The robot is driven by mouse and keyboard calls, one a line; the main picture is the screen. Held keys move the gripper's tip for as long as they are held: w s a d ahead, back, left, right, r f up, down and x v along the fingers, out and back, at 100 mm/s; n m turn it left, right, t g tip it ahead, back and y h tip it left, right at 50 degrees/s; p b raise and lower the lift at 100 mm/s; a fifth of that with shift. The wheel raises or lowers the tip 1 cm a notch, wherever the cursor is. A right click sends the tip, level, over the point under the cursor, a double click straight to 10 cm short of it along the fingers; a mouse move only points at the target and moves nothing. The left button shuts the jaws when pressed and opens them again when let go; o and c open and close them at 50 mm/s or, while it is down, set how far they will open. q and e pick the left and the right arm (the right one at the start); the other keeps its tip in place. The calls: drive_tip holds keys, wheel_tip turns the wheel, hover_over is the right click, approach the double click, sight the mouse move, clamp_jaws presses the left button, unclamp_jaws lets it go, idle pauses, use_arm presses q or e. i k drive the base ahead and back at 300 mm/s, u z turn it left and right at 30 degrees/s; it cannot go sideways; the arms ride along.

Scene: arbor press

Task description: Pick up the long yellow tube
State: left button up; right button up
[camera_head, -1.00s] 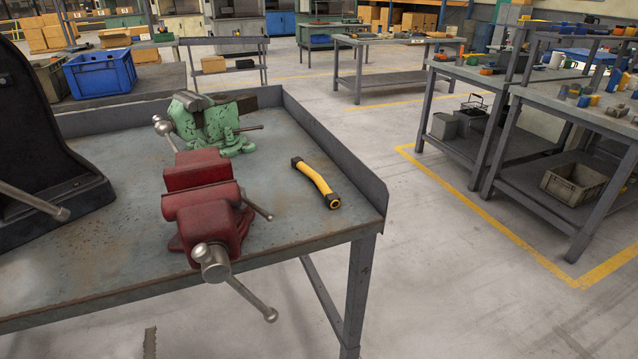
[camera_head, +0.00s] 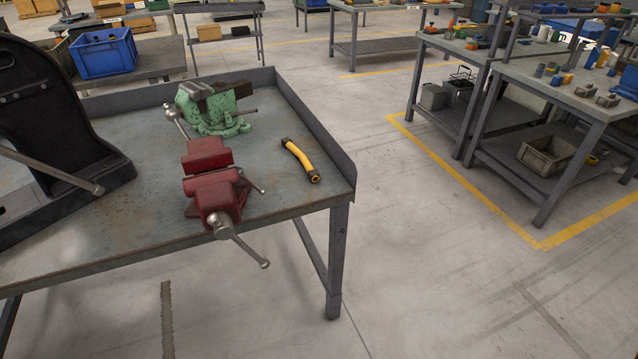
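The long yellow tube (camera_head: 300,160) has black ends and a slight bend. It lies on the grey metal workbench (camera_head: 130,222), near the bench's right raised edge. It is to the right of the red vise and apart from it. Nothing covers the tube. Neither of my grippers is in view.
A red vise (camera_head: 216,190) with a long handle sits at the bench's front edge. A green vise (camera_head: 212,112) stands behind it. A black press (camera_head: 55,120) with a lever is at left. Open floor (camera_head: 420,270) lies right of the bench, before shelved tables (camera_head: 545,95).

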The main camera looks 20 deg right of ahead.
sight(313, 174)
drive_tip(key=z, duration=0.9)
drive_tip(key=i, duration=1.1)
drive_tip(key=u, duration=0.25)
